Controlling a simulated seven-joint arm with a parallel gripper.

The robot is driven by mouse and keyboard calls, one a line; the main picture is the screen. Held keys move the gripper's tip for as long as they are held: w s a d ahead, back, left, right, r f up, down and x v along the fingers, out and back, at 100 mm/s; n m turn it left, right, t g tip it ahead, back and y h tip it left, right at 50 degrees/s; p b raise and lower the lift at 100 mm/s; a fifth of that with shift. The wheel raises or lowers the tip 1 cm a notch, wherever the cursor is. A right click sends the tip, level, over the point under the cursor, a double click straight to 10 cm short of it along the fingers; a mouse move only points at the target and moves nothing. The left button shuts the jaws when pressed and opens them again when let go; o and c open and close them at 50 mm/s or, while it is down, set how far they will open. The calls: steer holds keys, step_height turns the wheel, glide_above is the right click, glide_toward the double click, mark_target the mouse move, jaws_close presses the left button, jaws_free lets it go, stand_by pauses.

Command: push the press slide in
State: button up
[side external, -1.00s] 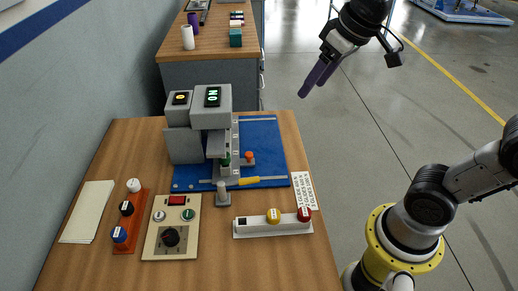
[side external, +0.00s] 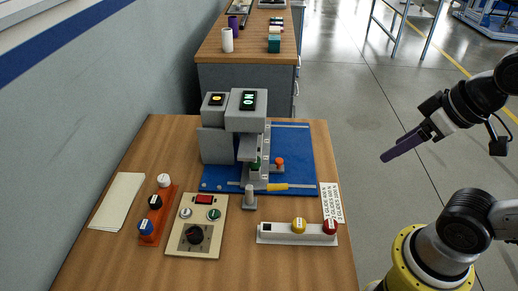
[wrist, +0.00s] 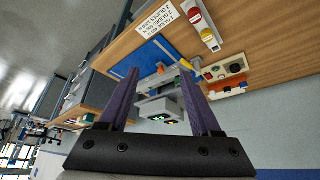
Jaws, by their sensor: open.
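The grey press (side external: 248,110) stands on a blue plate (side external: 300,150) on the wooden table, with a lit green display on its top. A grey slide part with an upright grey knob (side external: 249,193) sticks out at the press's front, towards the table's near side. My gripper (side external: 385,157) is in the air right of the table, well apart from the press. Its long purple fingers point left and down. In the wrist view my gripper (wrist: 159,72) is open and empty, with the press (wrist: 165,108) showing between and beyond the fingers. The slide is hard to make out there.
A cream control panel (side external: 195,226), an orange strip with several knobs (side external: 158,212) and a paper pad (side external: 117,201) lie left of the press. A white bar with yellow and red knobs (side external: 297,233) lies at the front right. A printed card (side external: 331,203) lies near the right edge.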

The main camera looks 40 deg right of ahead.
steer(key=shift+c, duration=0.3)
steer(key=w+r+t, duration=0.1)
steer(key=w+r, duration=0.3)
steer(key=w, duration=0.2)
steer(key=g, duration=0.2)
glide_above(279, 160)
steer(key=s, duration=0.6)
step_height(279, 160, down, 15)
steer(key=x, duration=1.2)
steer(key=shift+w+f, duration=0.1)
steer(key=shift+w, duration=0.2)
jaws_close()
